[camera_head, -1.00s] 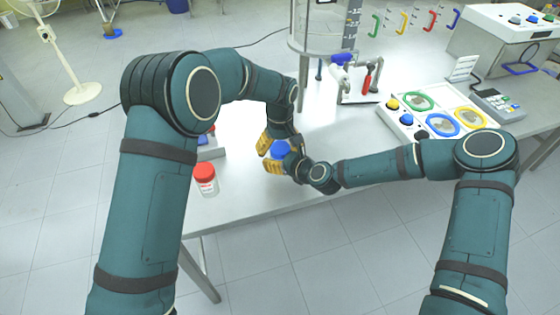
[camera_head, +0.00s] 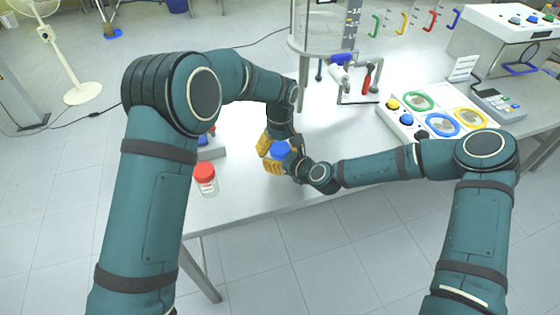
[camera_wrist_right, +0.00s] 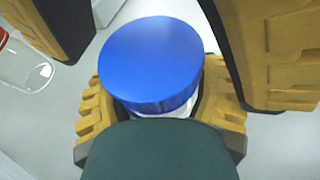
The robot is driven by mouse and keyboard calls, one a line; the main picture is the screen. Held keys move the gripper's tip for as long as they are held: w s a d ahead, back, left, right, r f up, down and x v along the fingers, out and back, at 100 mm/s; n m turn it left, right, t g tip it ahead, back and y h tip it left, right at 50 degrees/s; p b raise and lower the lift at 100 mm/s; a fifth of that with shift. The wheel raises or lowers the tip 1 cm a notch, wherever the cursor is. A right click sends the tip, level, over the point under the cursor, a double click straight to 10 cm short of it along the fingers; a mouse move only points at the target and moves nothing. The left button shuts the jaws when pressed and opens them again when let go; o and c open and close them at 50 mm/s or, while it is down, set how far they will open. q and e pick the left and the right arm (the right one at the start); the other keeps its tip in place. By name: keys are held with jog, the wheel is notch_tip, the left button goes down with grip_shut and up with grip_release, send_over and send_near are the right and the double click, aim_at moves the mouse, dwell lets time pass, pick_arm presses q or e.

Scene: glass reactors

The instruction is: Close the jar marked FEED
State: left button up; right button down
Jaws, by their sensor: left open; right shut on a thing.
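A jar with a blue lid (camera_head: 281,150) is held at the near part of the table, between my two grippers. The lid shows from above in the right wrist view (camera_wrist_right: 150,62), on top of a pale jar body (camera_wrist_right: 170,113); I cannot tell how tightly it sits. My right gripper (camera_wrist_right: 160,105) is shut on the jar below the lid. My left gripper (camera_head: 280,146) is open, its yellow fingers apart on either side of the lid. A red-lidded jar (camera_head: 206,181) stands to the left. No FEED marking is readable; the held jar's label is hidden.
A grey block (camera_head: 210,150) lies behind the red-lidded jar. A stand with a red-handled valve (camera_head: 367,80), a glass vessel (camera_head: 318,35) and a panel with coloured rings (camera_head: 435,120) stand farther back and right.

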pick_arm(q)
jog(key=shift+r, duration=2.3)
jog(key=shift+o, duration=1)
notch_tip(320, 180, up, 12)
pick_arm(e)
grip_release()
